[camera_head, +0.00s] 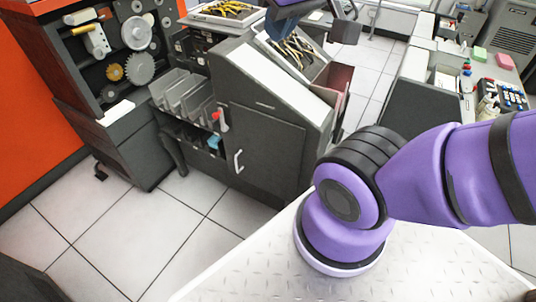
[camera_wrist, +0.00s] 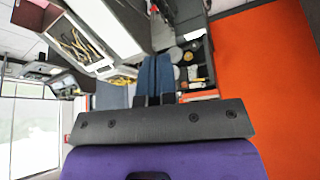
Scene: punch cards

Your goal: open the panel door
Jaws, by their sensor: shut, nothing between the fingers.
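The panel door seems to be the dark grey door (camera_head: 265,150) on the front of the grey machine in the head view. It looks shut, with a white upright handle (camera_head: 238,162) near its left edge. My gripper (camera_head: 281,28) is at the top of the head view, in front of the yellow-wired plugboard (camera_head: 298,50), well above the door handle. In the wrist view its blue fingers (camera_wrist: 154,68) are together, with nothing held between them. I cannot make out the door handle in the wrist view.
Grey trays (camera_head: 185,92) and a red-tipped lever (camera_head: 217,117) sit left of the door. A gear cabinet (camera_head: 120,50) and an orange wall (camera_head: 35,85) stand farther left. Tiled floor (camera_head: 180,225) before the machine is clear. My purple arm fills the right.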

